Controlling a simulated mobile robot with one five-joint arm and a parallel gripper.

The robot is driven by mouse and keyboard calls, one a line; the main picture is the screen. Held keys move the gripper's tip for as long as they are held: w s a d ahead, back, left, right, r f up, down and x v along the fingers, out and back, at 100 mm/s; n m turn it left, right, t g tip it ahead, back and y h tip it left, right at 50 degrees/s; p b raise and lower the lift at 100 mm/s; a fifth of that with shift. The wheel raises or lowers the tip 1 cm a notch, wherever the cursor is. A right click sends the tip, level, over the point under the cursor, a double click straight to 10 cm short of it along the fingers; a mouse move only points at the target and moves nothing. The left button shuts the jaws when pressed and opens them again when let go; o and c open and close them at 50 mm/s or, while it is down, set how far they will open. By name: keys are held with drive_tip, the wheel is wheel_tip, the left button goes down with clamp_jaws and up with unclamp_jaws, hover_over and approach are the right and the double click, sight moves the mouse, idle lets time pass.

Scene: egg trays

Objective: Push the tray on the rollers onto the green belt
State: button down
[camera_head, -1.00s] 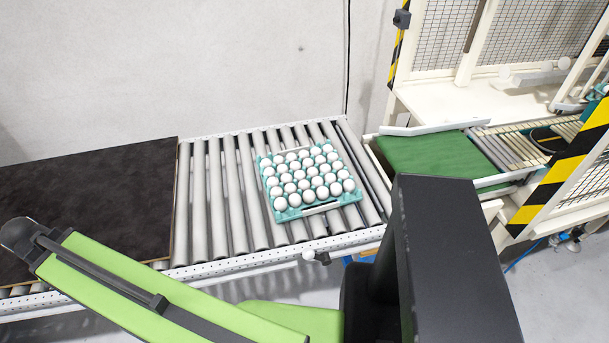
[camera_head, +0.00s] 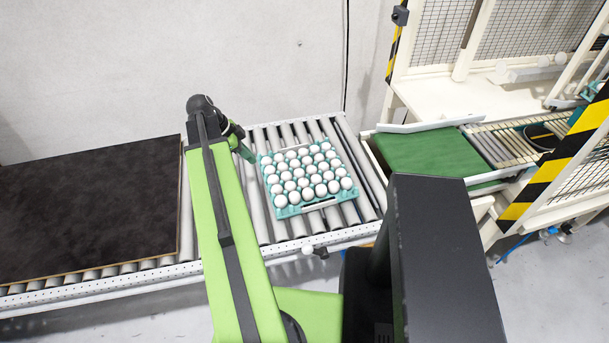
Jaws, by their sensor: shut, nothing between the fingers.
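The teal tray (camera_head: 327,203) full of white eggs lies flat on the grey rollers, left of the green belt (camera_head: 428,152). A stretch of bare rollers and a gap at the conveyor's end lie between tray and belt. My gripper (camera_head: 248,156) is small in view, at the end of my green arm, just left of the tray's far left corner. It is shut and holds nothing. I cannot tell whether it touches the tray. My arm hides the rollers left of the tray.
A dark brown board (camera_head: 85,210) covers the left part of the roller conveyor. A white guide rail (camera_head: 430,126) runs along the belt's far side. A yellow-black striped post (camera_head: 560,165) and mesh guarding stand at the right. A wall stands behind.

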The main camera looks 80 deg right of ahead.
wheel_tip(320, 180, down, 12)
drive_tip(key=b, duration=1.1)
drive_tip(key=shift+b, duration=0.3)
drive_tip(key=shift+w+r, duration=0.1)
